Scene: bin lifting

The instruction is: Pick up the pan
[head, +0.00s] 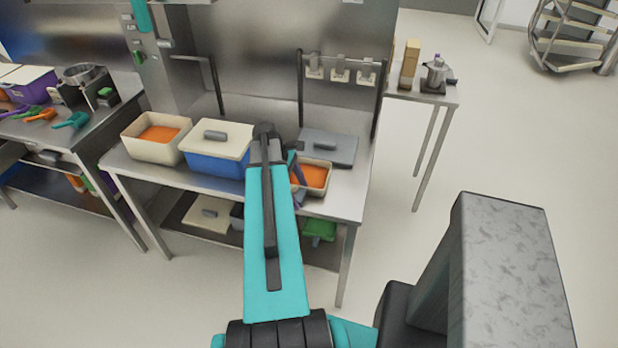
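A small cream pan with orange contents (328,190) sits at the front right of the steel table, partly hidden by my arm. A larger cream pan with orange contents (130,134) stands at the table's left end. Which pan the task means I cannot tell. My teal arm reaches over the table, and my gripper (297,172) is at the small pan's left side, mostly hidden behind the arm. Its fingers are too small and covered to show whether they are open or touching the pan.
A blue bin with a cream lid (205,163) stands left of my arm. A grey lid with a handle (328,146) lies behind the small pan. The steel table's (345,200) right front corner is bare. A side table (440,96) holds a moka pot (434,76).

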